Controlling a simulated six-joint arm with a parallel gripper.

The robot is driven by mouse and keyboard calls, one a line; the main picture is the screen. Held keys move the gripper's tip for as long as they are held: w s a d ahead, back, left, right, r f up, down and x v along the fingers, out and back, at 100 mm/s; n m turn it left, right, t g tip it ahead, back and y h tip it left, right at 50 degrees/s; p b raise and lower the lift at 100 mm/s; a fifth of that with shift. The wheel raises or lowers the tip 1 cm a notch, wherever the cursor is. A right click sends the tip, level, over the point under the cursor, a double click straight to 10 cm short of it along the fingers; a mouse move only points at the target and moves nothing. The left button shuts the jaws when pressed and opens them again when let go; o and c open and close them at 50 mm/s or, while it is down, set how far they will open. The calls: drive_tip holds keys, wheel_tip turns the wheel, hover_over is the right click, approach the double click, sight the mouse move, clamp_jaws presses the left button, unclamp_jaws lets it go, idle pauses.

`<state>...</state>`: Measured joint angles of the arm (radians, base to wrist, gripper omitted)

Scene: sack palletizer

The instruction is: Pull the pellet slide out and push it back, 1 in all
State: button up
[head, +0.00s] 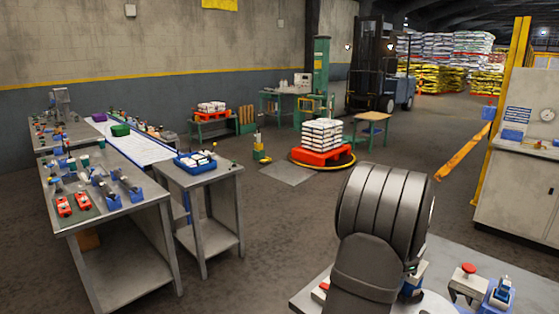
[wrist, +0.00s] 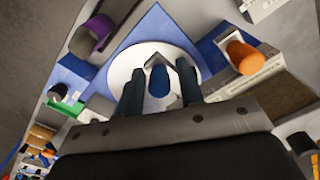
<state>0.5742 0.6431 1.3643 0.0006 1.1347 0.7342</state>
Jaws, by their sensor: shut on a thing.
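In the wrist view my gripper (wrist: 160,72) points at a white round plate (wrist: 136,57) on a blue base (wrist: 160,27). A dark blue rounded knob (wrist: 158,82) sits between the two fingers, and my gripper is shut on it. I take it for the handle of the pellet slide, but the slide's body is hidden and I cannot tell how far out it is. A grey angled piece stands just beyond the fingers. In the head view my arm hides the gripper and the knob.
In the wrist view an orange knob (wrist: 243,57) stands close on the right and a purple cylinder (wrist: 99,28) on the left. In the head view a red button box (head: 468,272) and a blue fixture (head: 499,295) share the bench (head: 445,252) beside my arm.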

idle(0.3)
drive_tip(key=shift+w+d, duration=1.25)
drive_tip(key=shift+d, duration=0.05)
drive_tip(key=o, duration=1.1)
drive_tip(key=shift+r, duration=0.2)
wheel_tip(320, 180, up, 8)
drive_tip(key=shift+a+f, duration=0.1)
drive_tip(key=shift+f, duration=0.1)
idle(0.4)
